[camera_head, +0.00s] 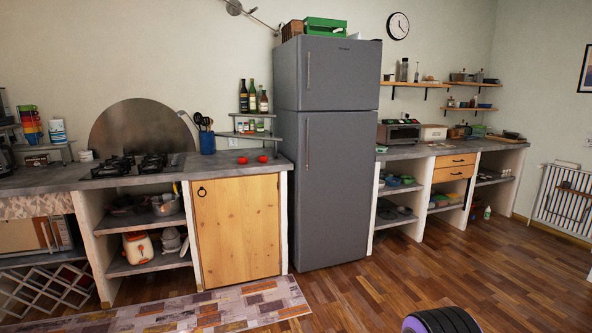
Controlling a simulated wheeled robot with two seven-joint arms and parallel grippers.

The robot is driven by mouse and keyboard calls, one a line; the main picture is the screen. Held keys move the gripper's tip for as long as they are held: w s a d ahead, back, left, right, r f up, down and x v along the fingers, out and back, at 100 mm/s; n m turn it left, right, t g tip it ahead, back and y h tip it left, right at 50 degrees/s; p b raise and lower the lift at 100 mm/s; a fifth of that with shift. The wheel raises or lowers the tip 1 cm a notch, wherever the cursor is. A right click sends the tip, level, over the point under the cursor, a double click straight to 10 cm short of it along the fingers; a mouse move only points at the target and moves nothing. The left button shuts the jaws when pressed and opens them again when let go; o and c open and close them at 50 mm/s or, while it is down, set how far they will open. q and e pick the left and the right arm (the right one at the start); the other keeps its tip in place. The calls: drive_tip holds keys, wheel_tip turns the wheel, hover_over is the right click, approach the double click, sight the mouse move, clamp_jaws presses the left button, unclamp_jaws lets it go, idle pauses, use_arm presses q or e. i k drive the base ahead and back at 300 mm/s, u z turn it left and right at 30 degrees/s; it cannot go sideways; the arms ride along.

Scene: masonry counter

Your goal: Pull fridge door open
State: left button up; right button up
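A tall grey fridge (340,160) stands between two masonry counters. Its upper door (343,75) and its larger lower door (345,190) both look closed. The upper door has a vertical handle (308,70) near its left edge. The lower door has a long vertical handle (307,142), also near its left edge. Neither of my grippers shows in the head view, so their state cannot be seen.
Bare wooden floor (375,285) lies in front of the fridge. A patterned rug (190,308) lies at the lower left. The left counter has a wooden cabinet door (237,230) beside the fridge. A green crate (325,25) sits on top of the fridge.

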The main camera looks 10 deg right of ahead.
sight(335, 150)
drive_tip(key=z, duration=0.8)
drive_tip(key=i, duration=2.9)
